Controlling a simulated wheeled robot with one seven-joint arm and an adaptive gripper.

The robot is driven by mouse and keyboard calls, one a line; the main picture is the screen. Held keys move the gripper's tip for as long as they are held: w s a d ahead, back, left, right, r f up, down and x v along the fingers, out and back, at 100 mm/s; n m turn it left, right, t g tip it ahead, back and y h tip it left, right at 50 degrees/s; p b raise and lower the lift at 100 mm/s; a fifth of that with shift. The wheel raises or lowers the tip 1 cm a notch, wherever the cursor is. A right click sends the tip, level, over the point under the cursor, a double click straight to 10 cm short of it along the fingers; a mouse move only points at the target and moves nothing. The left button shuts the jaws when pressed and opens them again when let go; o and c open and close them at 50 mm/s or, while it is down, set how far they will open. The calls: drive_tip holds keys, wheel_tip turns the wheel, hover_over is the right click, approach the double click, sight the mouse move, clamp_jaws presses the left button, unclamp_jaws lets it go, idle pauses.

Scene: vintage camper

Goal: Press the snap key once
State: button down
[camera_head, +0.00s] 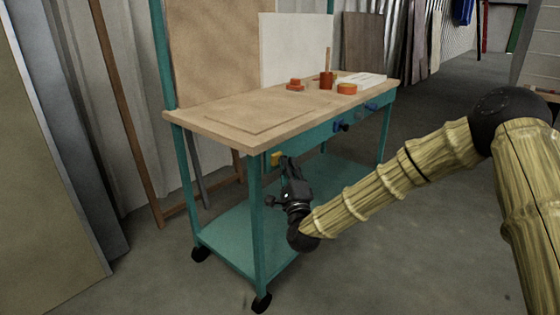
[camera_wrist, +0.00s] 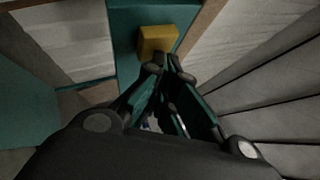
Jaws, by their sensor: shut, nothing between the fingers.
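A small yellow block (camera_head: 276,158), which looks like the snap key, sits on the teal front frame of the workbench, near its left front leg. In the wrist view the yellow block (camera_wrist: 158,40) stands out from a teal panel, just beyond my fingertips. My gripper (camera_head: 287,162) is at the bench front, just right of the block in the head view. In the wrist view my gripper (camera_wrist: 163,68) has its fingertips together, with nothing held, close to the block's lower edge. I cannot tell whether they touch it.
The wooden bench top (camera_head: 240,115) overhangs the teal frame above my gripper. A teal lower shelf (camera_head: 235,235) lies below. Dark and blue knobs (camera_head: 341,126) stick out on the front further right. Orange containers (camera_head: 347,88) stand on top. The floor in front is clear.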

drive_tip(key=shift+w+a, duration=0.1)
drive_tip(key=shift+a, duration=0.05)
idle(0.6)
drive_tip(key=shift+s+d, duration=0.55)
drive_tip(key=shift+d, duration=0.2)
drive_tip(key=shift+s+d, duration=0.1)
drive_tip(key=shift+d, duration=0.05)
drive_tip(key=s+d, duration=0.1)
drive_tip(key=d, duration=0.1)
drive_tip(key=s+d, duration=0.1)
drive_tip(key=shift+s+d, duration=0.4)
idle(0.5)
